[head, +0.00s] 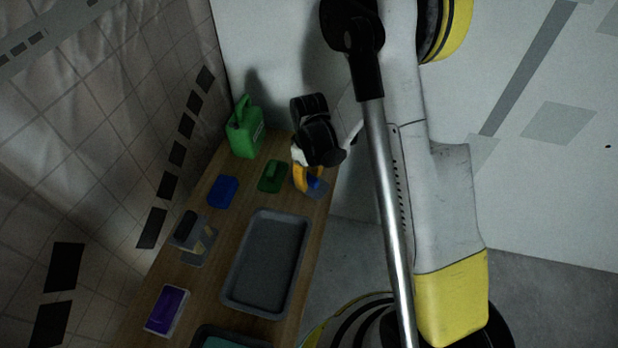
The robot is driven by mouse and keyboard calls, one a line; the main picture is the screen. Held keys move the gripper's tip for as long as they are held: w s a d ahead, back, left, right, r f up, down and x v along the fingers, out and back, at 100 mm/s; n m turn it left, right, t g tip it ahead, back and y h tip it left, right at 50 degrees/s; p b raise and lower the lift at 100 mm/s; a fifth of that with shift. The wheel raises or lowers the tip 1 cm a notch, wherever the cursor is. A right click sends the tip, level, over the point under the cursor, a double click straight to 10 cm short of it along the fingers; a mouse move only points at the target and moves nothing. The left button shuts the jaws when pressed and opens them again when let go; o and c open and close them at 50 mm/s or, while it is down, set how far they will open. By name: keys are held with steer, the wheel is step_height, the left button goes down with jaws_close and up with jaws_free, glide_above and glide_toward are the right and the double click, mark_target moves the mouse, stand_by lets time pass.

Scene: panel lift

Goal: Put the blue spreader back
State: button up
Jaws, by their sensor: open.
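The blue spreader seems to be the small item with a blue grip (314,182) and a grey flat part, at the right edge of the wooden table toward its far end. My gripper (307,180), with yellow-orange finger parts, is open and right at the blue grip. It hides part of the spreader, and I cannot tell whether the fingers touch it. A flat blue pad (222,191) lies on the table to the left, with nothing visible on it.
The wooden table (205,288) holds a grey tray (228,285), a green jug (243,135), a green item (272,176), a dark-handled grey tool (188,232), a purple block (167,311) and a teal-rimmed tray (205,335). Walls stand left and behind. My arm fills the right.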

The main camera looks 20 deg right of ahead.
step_height(320, 180, up, 12)
steer(key=p, duration=0.5)
step_height(320, 180, up, 13)
steer(key=m+t, duration=0.3)
glide_above(309, 176)
steer(key=s, duration=0.5)
steer(key=s+r+m+t, duration=0.3)
steer(key=s+r, duration=0.4)
steer(key=s, duration=0.4)
steer(key=shift+m+t, duration=0.4)
steer(key=shift+t, duration=0.2)
steer(key=shift+a, duration=0.1)
